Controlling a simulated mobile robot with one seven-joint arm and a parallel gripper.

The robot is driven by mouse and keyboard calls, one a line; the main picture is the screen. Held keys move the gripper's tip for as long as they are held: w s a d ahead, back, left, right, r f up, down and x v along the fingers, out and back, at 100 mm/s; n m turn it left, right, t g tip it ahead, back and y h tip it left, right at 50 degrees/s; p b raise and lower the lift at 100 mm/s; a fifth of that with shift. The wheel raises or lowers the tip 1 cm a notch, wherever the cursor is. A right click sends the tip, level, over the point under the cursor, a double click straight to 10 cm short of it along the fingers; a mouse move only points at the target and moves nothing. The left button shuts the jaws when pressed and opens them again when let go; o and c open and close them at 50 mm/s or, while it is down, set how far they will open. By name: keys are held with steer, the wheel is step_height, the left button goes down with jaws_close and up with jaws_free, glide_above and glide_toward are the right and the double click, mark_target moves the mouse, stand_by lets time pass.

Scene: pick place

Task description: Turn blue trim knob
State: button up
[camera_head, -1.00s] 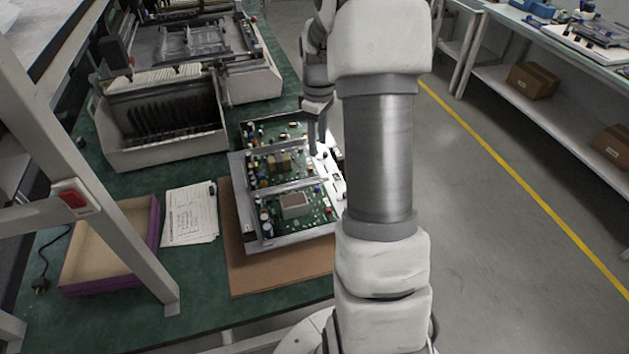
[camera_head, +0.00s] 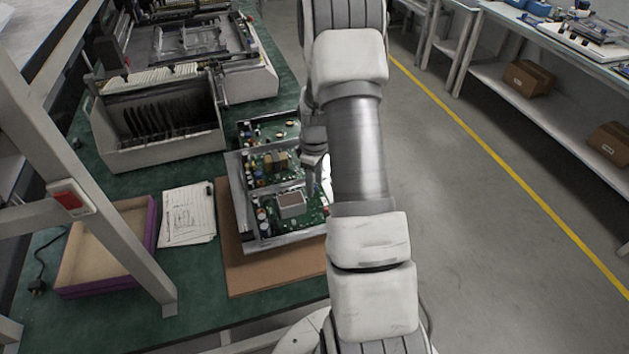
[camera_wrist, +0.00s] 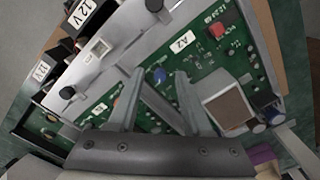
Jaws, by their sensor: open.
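The blue trim knob (camera_wrist: 159,75) stands on a green circuit board (camera_wrist: 195,73) in the wrist view. My gripper (camera_wrist: 156,82) is open, and the knob shows between its two fingertips, a little beyond them. I cannot tell whether a finger touches it. In the head view my gripper (camera_head: 318,168) is partly hidden by my arm, over the right side of the board unit (camera_head: 290,238). The knob is too small or hidden to make out there.
A red part (camera_wrist: 216,30), a grey-framed brown block (camera_wrist: 229,108) and metal frame rails surround the knob. A card rack (camera_head: 160,150) stands behind the unit. A purple-edged tray (camera_head: 150,235) and papers (camera_head: 187,213) lie left. A brown board (camera_head: 275,270) lies beneath the unit.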

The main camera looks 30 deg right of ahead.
jaws_close()
stand_by(0.5)
steer(key=m+b, duration=0.1)
steer(key=m, duration=0.3)
steer(key=shift+b, duration=0.4)
steer(key=m+b, duration=0.1)
steer(key=m, duration=0.8)
steer(key=shift+m+b, duration=0.35)
steer(key=shift+m, duration=2.15)
